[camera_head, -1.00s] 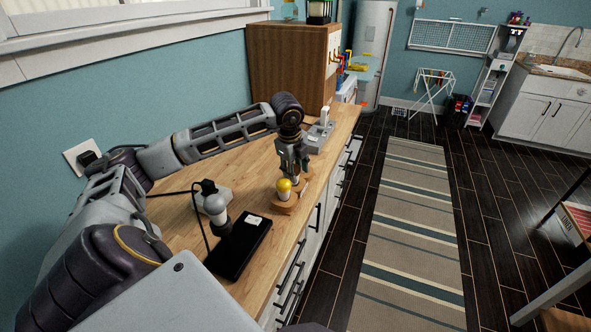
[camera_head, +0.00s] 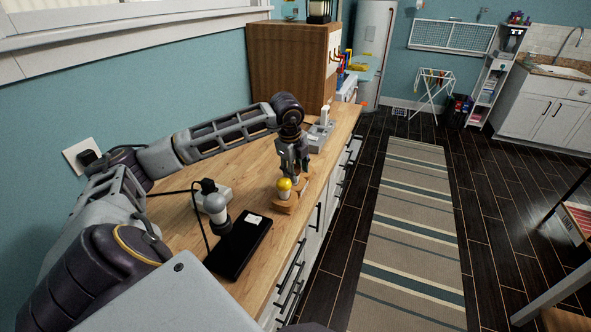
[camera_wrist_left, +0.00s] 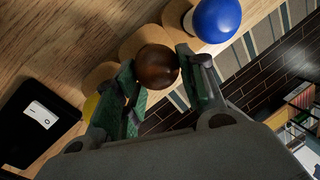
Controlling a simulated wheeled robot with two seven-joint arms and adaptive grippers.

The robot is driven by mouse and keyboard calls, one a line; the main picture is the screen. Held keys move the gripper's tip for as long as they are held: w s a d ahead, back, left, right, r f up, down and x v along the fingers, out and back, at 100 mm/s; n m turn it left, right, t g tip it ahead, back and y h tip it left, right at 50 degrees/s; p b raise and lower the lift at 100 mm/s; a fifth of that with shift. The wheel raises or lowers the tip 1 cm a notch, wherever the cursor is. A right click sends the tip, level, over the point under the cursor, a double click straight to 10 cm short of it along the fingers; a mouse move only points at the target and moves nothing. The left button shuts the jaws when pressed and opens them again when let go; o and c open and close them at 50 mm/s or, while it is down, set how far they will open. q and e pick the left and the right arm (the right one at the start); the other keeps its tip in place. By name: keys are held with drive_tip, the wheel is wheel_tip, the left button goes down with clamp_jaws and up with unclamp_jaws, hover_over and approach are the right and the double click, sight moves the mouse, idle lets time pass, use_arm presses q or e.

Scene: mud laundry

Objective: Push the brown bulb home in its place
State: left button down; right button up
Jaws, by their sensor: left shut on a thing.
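The brown bulb (camera_wrist_left: 157,66) is in the left wrist view, dark and round, between the two green-padded fingers of my left gripper (camera_wrist_left: 162,72). The gripper is shut on it. Its lower end and its seat are hidden, so I cannot tell how deep it sits. The wooden holder (camera_wrist_left: 146,38) shows as rounded light-wood lobes around and behind the bulb. In the head view my left gripper (camera_head: 295,172) points down over the holder (camera_head: 284,208), just behind the yellow bulb (camera_head: 284,186); the brown bulb is not clearly visible there. My right gripper is not in view.
A blue bulb (camera_wrist_left: 217,20) stands beside the brown one. A black tablet-like device (camera_head: 240,246), a grey-and-white lamp-like object (camera_head: 213,205) with a cable and a grey device (camera_head: 319,137) lie on the wooden counter (camera_head: 180,215). The counter's front edge is close to the holder.

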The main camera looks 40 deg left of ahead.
use_arm(q)
drive_tip(key=c, duration=0.8)
unclamp_jaws()
drive_tip(key=c, duration=0.4)
drive_tip(key=shift+r, duration=0.1)
